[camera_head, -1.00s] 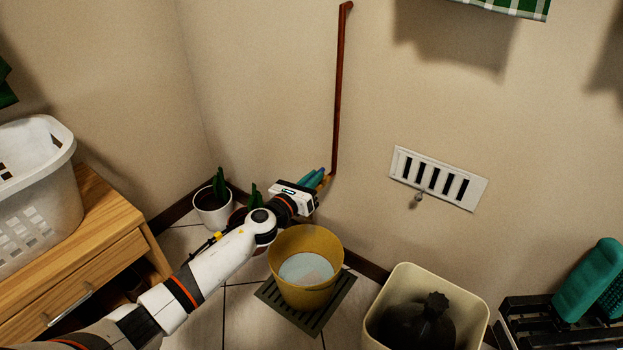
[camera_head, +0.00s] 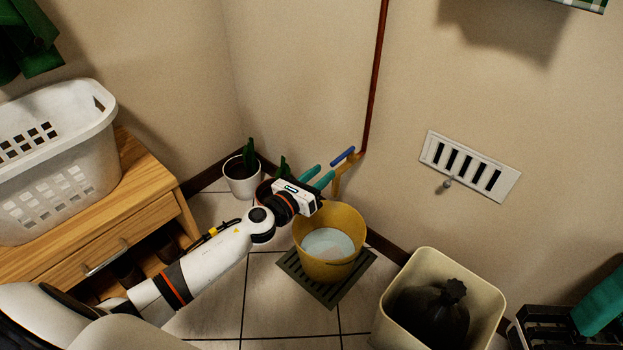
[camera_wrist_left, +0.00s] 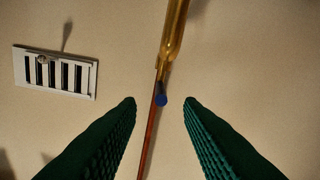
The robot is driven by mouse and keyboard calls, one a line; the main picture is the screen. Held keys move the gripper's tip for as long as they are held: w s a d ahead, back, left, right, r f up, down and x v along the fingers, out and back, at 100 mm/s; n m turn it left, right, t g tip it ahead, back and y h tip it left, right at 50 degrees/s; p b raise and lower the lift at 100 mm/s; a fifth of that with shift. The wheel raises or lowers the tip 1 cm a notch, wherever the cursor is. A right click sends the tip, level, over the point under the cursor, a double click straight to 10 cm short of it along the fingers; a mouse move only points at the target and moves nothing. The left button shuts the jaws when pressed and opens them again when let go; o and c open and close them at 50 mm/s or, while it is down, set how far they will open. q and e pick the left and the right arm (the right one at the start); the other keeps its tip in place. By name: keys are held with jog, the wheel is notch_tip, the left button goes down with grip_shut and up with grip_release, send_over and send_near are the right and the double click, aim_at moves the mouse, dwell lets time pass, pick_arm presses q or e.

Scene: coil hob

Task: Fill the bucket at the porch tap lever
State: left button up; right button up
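A yellow bucket (camera_head: 326,268) stands upright on a dark slatted drain grate (camera_head: 300,280), with pale, water-like contents inside. The brass tap (camera_head: 341,178) at the foot of a red-brown pipe hangs above the bucket's far rim. Its blue lever (camera_head: 343,156) sticks out to the left; in the left wrist view the lever (camera_wrist_left: 161,101) shows end-on between the fingers. My left gripper (camera_head: 322,175) is open and empty, with green fingers, just short of the lever and apart from it. The fingers (camera_wrist_left: 160,102) show spread in the wrist view. My right gripper is out of view.
A cream bin (camera_head: 390,335) with a dark bag stands right of the bucket. A wooden cabinet (camera_head: 120,240) with a white laundry basket (camera_head: 60,195) is at left. Potted plants (camera_head: 241,183) stand in the corner. A wall vent (camera_head: 470,166) is at right.

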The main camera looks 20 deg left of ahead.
pick_arm(q)
jog(key=shift+v, duration=1.6)
